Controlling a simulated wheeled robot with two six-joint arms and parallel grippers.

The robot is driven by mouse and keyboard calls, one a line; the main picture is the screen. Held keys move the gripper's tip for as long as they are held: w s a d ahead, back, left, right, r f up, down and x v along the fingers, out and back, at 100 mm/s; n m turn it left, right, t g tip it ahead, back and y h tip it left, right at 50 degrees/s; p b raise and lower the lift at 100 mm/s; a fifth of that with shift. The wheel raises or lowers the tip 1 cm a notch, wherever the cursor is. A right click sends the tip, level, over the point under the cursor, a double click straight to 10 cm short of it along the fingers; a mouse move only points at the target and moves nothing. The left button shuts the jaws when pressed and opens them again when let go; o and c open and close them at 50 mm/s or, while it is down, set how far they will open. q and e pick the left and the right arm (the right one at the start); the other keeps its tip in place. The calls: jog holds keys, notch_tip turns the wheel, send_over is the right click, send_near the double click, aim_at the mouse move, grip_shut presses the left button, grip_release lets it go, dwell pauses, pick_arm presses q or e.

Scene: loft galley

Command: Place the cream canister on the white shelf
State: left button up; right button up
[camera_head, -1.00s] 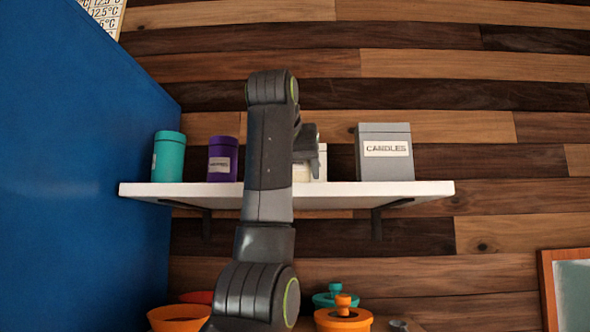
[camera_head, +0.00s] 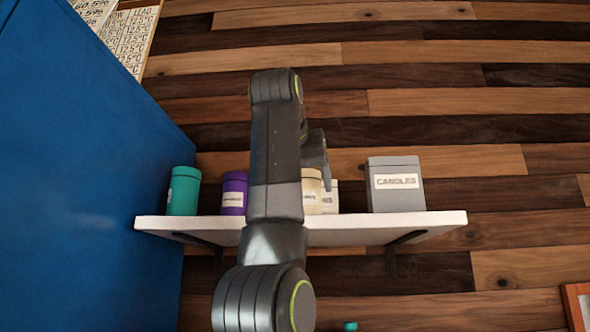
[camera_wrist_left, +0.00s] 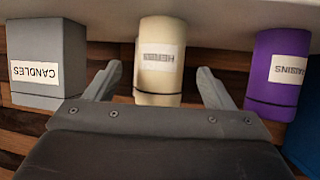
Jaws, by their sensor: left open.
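The cream canister (camera_head: 311,192) stands upright at the white shelf (camera_head: 360,228), partly hidden by my left arm in the head view. In the left wrist view, which is upside down, the cream canister (camera_wrist_left: 158,58) with a pale label lies between the spread fingers of my left gripper (camera_wrist_left: 160,82). Gaps show on both sides of it, so the fingers do not grip it. In the head view the left gripper (camera_head: 318,165) is just above and beside the canister. My right gripper is not in view.
A whitish canister (camera_head: 330,198) stands close beside the cream one. A purple canister (camera_head: 233,195) and teal canister (camera_head: 184,192) stand to the left, a grey CANDLES box (camera_head: 396,190) to the right. A tall blue panel (camera_head: 80,180) borders the left side.

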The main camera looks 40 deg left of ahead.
pick_arm(q)
jog(key=b+v, duration=0.1)
jog(key=v, duration=0.5)
jog(key=shift+s+a, duration=0.1)
dwell(0.6)
